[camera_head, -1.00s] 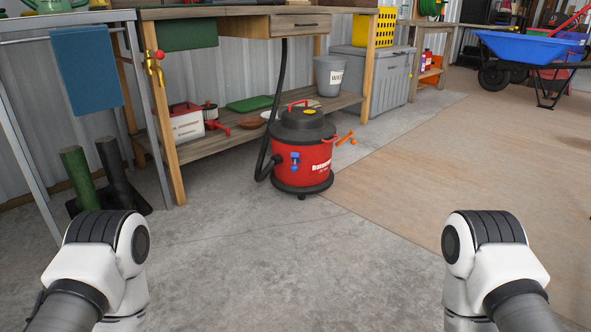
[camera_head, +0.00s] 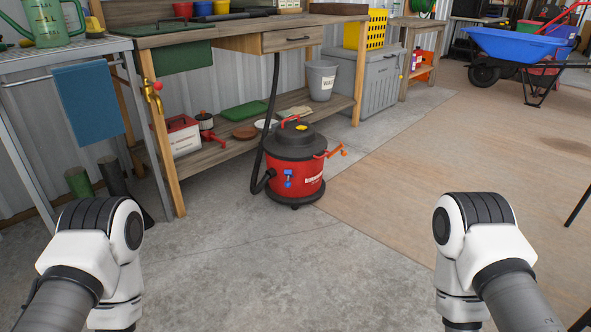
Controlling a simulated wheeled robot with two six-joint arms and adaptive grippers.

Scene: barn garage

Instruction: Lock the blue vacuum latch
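A red shop vacuum (camera_head: 305,185) with a black lid stands upright on the concrete floor, in front of the wooden workbench. The blue latch (camera_head: 288,178) is a small piece on the front of its red drum. It is too small to tell whether it is locked. An orange part (camera_head: 336,151) sticks out at the vacuum's right, and a black hose runs up from its left side. Both my arms reach in at the lower corners, well short of the vacuum. Neither gripper shows in the picture.
A workbench (camera_head: 220,40) with a loaded lower shelf stands behind the vacuum. A metal table (camera_head: 60,50) with a blue towel is at left. A blue wheelbarrow (camera_head: 515,44) stands far right. The floor in front of the vacuum is clear.

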